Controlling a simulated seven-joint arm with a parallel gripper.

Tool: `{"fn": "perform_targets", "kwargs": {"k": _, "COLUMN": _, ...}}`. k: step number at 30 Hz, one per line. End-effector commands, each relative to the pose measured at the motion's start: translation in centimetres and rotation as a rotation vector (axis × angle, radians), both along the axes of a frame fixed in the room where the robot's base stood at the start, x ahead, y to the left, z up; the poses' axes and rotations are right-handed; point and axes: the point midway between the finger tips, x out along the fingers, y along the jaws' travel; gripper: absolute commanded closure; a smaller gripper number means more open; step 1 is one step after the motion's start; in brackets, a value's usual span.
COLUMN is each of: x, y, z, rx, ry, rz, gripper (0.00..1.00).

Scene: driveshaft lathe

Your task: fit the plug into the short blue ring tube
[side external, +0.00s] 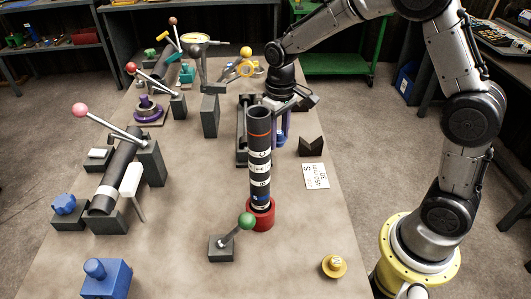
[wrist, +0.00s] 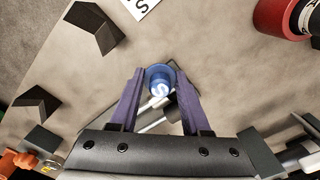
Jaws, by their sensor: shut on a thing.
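In the side view my gripper (side external: 283,125) is behind and right of a standing black tube, and the plug is hidden there. That black tube (side external: 260,150) stands upright in a red collar (side external: 261,214). It has an orange band near its open top, white marked bands and a little blue near its foot. I cannot tell whether another tube has a blue ring.
A green-knobbed lever (side external: 246,221) stands before the red collar. A yellow round piece (side external: 333,265) lies at front right. A dark V-block (side external: 311,146) and a white card (side external: 316,176) lie right of the tube. Another black tube (side external: 118,165) lies in a clamp at left.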

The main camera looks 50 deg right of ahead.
Motion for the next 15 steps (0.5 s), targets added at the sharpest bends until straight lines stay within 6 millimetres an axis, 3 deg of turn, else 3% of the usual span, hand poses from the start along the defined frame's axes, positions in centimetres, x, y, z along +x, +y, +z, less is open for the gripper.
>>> {"fn": "perform_targets", "kwargs": {"k": 2, "x": -1.0, "y": 0.0, "z": 1.1, "rx": 0.0, "ry": -0.006, "rz": 0.003, "gripper": 1.0}}
{"fn": "perform_targets", "kwargs": {"k": 5, "x": -1.1, "y": 0.9, "z": 4.8, "rx": 0.0, "ry": -0.014, "rz": 0.03, "gripper": 1.0}}
{"fn": "perform_targets", "kwargs": {"k": 15, "x": -3.0, "y": 7.8, "z": 18.2, "rx": 0.001, "ry": -0.012, "rz": 0.222, "gripper": 1.0}}
